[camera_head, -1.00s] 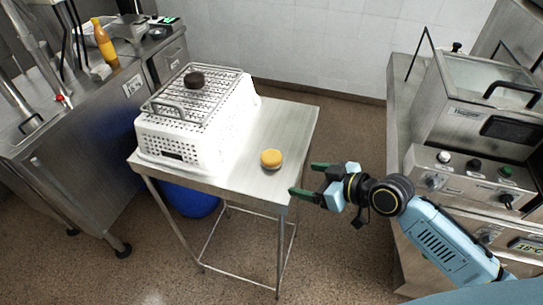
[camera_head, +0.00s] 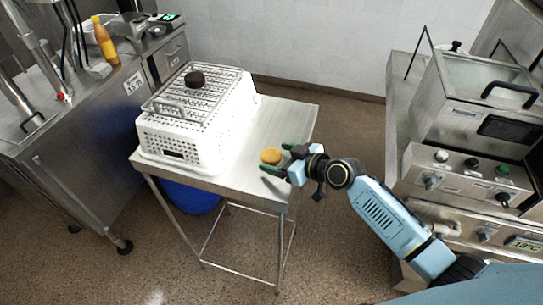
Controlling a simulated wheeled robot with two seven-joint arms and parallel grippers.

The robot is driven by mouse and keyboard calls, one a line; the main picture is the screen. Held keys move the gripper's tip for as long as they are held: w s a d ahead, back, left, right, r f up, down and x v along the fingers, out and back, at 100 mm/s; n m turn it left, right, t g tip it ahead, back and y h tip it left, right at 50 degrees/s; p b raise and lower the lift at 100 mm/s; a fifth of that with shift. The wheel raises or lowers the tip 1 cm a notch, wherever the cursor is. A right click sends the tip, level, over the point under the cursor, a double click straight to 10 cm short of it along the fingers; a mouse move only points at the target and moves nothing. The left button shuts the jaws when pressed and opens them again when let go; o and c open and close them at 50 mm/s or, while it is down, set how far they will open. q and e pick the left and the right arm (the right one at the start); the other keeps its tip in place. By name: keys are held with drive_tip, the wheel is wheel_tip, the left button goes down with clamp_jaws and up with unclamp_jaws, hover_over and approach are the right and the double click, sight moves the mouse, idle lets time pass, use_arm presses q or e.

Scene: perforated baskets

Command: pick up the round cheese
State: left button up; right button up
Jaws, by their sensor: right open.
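The round cheese (camera_head: 270,156) is a small orange-yellow disc on the bare right part of the steel table (camera_head: 289,123). My right gripper (camera_head: 275,158) reaches in from the right with its green fingers open. One finger is on the far side of the cheese and the other on the near side, so the cheese shows between or just at the fingertips. Whether a finger touches it I cannot tell. My left gripper is not in view.
A white perforated basket (camera_head: 176,145) stands upside down on the table's left part, with a wire rack (camera_head: 206,88) and a dark round item (camera_head: 195,79) on top. A fryer counter (camera_head: 440,165) stands on the right. A sink counter (camera_head: 90,130) with an orange bottle (camera_head: 104,42) is at left.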

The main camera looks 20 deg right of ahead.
sight(277, 157)
drive_tip(key=shift+x, duration=1.55)
drive_tip(key=shift+s, duration=0.1)
drive_tip(key=c, duration=1.1)
